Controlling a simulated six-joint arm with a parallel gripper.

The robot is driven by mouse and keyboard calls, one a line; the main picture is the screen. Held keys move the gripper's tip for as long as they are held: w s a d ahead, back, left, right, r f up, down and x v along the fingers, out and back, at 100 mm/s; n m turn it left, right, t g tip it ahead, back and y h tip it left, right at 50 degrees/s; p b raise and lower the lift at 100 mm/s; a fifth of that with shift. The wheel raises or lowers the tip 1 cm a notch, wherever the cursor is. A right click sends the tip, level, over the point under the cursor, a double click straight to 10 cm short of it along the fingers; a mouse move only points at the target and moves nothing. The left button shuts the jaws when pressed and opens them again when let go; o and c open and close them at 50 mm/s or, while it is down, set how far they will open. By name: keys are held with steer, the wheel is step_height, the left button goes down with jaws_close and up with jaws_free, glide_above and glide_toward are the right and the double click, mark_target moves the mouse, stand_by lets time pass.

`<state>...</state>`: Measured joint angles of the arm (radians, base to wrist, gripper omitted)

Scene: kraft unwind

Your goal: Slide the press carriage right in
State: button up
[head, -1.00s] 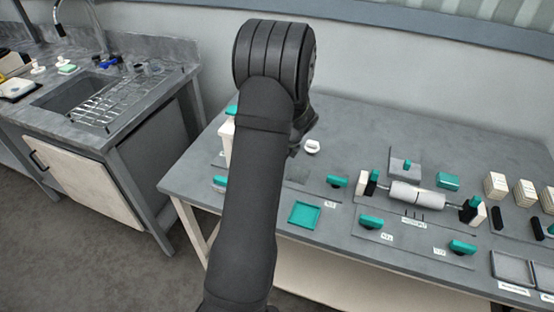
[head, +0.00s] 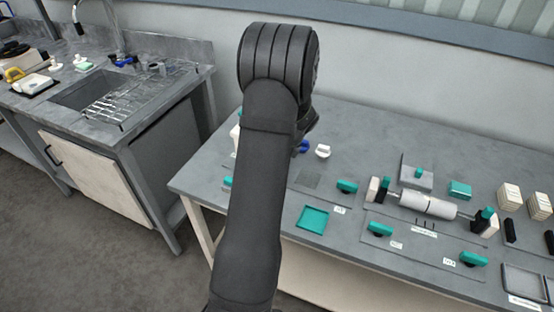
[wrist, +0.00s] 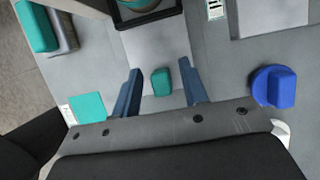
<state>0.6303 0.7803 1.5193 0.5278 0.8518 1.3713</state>
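In the wrist view a small teal block (wrist: 161,82), which looks like a handle, stands on a pale grey strip that I take to be the press carriage (wrist: 157,40). My gripper (wrist: 160,82) is open, with one blue-grey finger on each side of the teal block and a visible gap to both. A dark frame (wrist: 119,14) with a teal piece (wrist: 139,4) inside stands at the strip's far end. In the head view my arm hides the gripper and most of the press; a pale upright part (head: 235,132) shows left of the arm.
A blue knob (wrist: 275,87) stands right of my fingers; it also shows in the head view (head: 303,146), near a white knob (head: 322,151). A teal block (wrist: 36,25) lies at the wrist view's upper left. A teal tray (head: 312,219) and roller (head: 428,205) are further right.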

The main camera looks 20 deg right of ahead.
steer(key=v, duration=1.7)
steer(key=x, duration=1.7)
steer(key=shift+f, duration=0.25)
steer(key=shift+s+d, duration=0.25)
steer(key=shift+r, duration=0.1)
